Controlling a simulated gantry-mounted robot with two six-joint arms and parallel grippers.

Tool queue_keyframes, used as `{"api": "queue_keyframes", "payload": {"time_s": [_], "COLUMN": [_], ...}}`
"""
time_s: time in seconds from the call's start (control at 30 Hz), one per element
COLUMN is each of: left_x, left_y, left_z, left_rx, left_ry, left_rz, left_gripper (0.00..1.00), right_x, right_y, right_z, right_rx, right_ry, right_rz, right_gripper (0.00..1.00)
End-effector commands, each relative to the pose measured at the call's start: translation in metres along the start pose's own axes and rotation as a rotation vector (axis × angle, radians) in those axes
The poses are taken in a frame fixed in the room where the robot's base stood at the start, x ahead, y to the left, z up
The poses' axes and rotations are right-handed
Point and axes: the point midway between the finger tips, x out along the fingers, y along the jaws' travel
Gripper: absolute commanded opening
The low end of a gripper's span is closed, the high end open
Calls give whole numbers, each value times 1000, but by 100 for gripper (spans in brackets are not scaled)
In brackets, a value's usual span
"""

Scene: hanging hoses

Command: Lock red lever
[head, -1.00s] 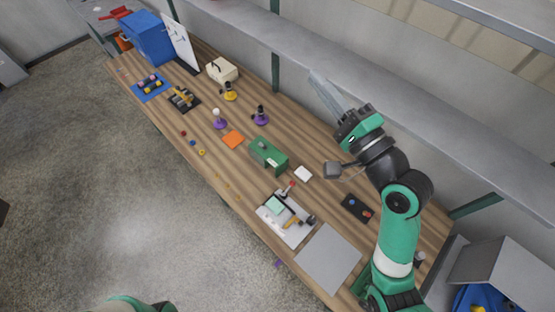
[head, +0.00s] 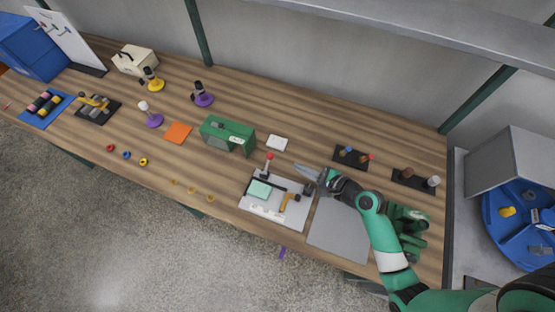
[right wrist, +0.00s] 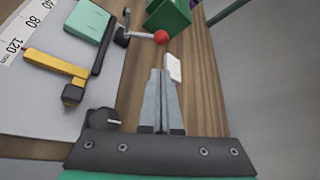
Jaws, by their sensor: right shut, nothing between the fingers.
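The red lever (head: 269,157) is a metal arm with a round red knob on a white fixture plate (head: 262,209). In the right wrist view, its red ball (right wrist: 161,38) sits ahead of my fingers, and its metal arm runs left to a dark pivot. The plate also carries a mint-green block (head: 260,189) and a yellow-and-black handle (head: 288,203). My right gripper (head: 299,168) is shut and empty, just right of the fixture. In the right wrist view, its fingertips (right wrist: 161,72) point towards the knob and stay apart from it. My left gripper is not in view.
A white block (head: 278,143) and a green box (head: 228,134) lie behind the fixture. A grey plate (head: 340,232) lies to its right, under my arm.

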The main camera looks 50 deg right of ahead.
Motion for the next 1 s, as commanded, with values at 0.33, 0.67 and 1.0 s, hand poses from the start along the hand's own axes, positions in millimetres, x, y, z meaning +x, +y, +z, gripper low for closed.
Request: {"api": "queue_keyframes", "payload": {"time_s": [0.33, 0.67, 1.0], "left_x": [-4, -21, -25], "left_y": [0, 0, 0], "left_z": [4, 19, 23], "left_rx": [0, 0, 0], "left_ry": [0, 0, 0], "left_rz": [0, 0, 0], "left_gripper": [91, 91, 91], "right_x": [16, 79, 101], "right_y": [1, 2, -1], "right_z": [0, 0, 2], "right_rx": [-4, -5, -3], "right_ry": [-3, -4, -2], "right_rz": [2, 2, 0], "right_gripper": [0, 0, 0]}}
